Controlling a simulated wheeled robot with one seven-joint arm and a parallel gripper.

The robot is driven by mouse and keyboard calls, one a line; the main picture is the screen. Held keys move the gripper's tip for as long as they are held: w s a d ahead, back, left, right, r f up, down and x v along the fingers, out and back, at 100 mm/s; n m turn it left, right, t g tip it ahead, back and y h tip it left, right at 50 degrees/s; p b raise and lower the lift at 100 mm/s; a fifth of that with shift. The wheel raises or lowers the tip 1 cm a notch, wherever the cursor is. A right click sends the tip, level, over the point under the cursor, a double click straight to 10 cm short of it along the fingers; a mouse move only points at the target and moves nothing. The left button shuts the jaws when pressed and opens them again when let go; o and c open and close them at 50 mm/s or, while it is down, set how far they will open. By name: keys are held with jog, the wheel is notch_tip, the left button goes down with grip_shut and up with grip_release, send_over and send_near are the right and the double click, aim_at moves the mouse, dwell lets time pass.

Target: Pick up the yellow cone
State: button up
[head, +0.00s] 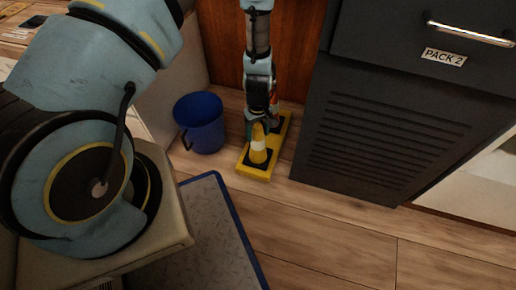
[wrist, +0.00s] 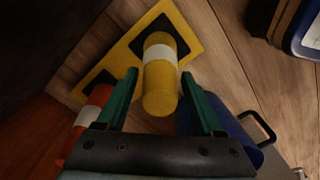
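The yellow cone (head: 258,155) with a white band stands upright on a yellow board (head: 253,173) on the floor. My gripper (wrist: 159,78) is open, with one green finger on each side of the cone and a visible gap on both sides. I cannot tell how far down the fingers reach.
An orange cone with a white band (wrist: 98,97) stands beside my left finger. A blue bucket (head: 200,125) is just left of the board. A dark cabinet (head: 380,130) stands close on the right, a wooden panel (head: 222,45) behind. Wooden floor in front is clear.

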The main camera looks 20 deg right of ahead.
grip_shut()
dwell(0.3)
dwell(0.3)
